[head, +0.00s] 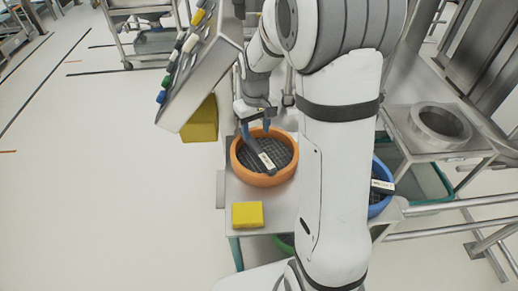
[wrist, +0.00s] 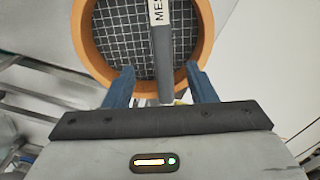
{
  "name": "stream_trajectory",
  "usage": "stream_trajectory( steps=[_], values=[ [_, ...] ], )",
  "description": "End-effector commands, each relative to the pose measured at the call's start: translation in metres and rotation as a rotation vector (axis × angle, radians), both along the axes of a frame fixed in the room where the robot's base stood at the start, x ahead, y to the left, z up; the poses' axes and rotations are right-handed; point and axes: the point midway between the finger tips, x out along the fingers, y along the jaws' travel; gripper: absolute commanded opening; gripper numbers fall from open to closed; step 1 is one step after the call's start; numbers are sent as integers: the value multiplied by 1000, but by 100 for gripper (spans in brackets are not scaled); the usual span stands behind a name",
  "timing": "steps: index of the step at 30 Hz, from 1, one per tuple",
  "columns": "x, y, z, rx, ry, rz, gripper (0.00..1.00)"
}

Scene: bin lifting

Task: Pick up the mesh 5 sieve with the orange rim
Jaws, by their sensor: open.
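The orange-rimmed sieve (head: 238,164) sits on a metal surface (head: 277,206) in the head view, with dark mesh inside. A dark bar handle (head: 254,150) with a white label crosses it. In the wrist view the orange rim (wrist: 84,42) and the handle (wrist: 175,45) show; the label reads "MES", the rest is cut off. My gripper (head: 256,130) is over the sieve's far edge. In the wrist view the open fingers of my gripper (wrist: 161,75) stand on either side of the handle's end, with gaps on both sides. Nothing is held.
A yellow block (head: 247,214) lies in front of the sieve. A blue-rimmed sieve (head: 378,207) is partly behind my arm, and a green rim (head: 284,242) shows low down. A yellow box (head: 200,123) is at the back left. A metal ring (head: 440,123) stands at right. Open floor lies left.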

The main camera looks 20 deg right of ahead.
Motion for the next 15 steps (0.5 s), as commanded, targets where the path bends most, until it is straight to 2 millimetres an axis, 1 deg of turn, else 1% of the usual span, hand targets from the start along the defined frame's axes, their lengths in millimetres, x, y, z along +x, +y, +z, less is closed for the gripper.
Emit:
stream_trajectory(
  steps=[3,8,12,15],
  values=[
    [0,0,-14,0,4,2,51],
    [-3,1,-31,0,3,2,51],
    [-9,2,-52,0,5,2,51],
    [-8,2,-66,0,3,2,51]
  ],
)
